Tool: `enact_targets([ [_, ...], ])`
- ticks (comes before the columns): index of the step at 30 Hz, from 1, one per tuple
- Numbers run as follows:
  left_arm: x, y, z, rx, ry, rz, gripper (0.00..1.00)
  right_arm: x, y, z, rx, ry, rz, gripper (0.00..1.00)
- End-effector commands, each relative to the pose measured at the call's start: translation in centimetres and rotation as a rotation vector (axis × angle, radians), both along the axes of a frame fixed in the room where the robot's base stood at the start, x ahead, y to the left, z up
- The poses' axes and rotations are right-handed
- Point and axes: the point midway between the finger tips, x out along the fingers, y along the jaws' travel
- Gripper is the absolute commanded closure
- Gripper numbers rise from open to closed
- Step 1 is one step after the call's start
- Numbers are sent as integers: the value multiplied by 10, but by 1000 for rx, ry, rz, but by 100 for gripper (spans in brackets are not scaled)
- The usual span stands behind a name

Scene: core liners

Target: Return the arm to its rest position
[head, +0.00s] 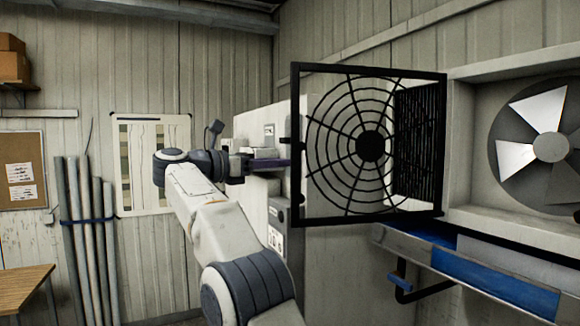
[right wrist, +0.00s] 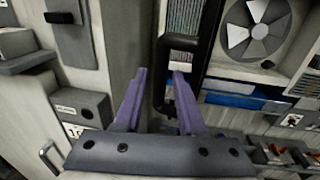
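My right arm (head: 205,205) reaches up from the bottom of the head view, bent at the wrist. My right gripper (head: 272,162) points right, close to the left edge of the black fan guard (head: 370,146), which stands swung out. In the right wrist view the two purple fingers of my right gripper (right wrist: 160,74) are apart with nothing held between them. A black handle-like bar (right wrist: 160,75) of the guard lies just beyond the fingertips; whether they touch cannot be told. My left gripper is not in view.
A fan (head: 550,147) sits in a wall recess at the right, above a blue tray (head: 490,278). A grey cabinet (head: 262,205) stands behind the gripper. Pipes (head: 88,240) lean on the left wall near a wooden table (head: 24,290). Open room lies left of my arm.

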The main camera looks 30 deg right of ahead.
Motion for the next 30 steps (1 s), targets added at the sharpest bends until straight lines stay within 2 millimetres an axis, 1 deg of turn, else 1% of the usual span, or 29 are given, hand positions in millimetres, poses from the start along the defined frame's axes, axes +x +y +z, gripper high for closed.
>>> enact_targets([
  [1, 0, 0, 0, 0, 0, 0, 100, 0, 4, 0, 0, -1, 1, 61],
  [4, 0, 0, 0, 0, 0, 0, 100, -1, 7, 0, 0, -1, 0, 61],
  [17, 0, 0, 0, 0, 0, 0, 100, -1, 7, 0, 0, 0, 0, 61],
  [20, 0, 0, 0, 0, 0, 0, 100, 2, 6, 3, -22, 22, 11, 61],
  [23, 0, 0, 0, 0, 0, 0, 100, 13, 4, 14, -113, 104, 53, 61],
  [25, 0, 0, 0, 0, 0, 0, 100, 28, 5, 25, -232, 220, 113, 61],
  [27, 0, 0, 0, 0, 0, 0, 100, 50, 10, 34, -393, 390, 192, 61],
  [28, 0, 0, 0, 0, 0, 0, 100, 60, 15, 35, -467, 472, 230, 61],
  [30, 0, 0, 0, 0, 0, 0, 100, 83, 29, 29, -643, 672, 318, 61],
])
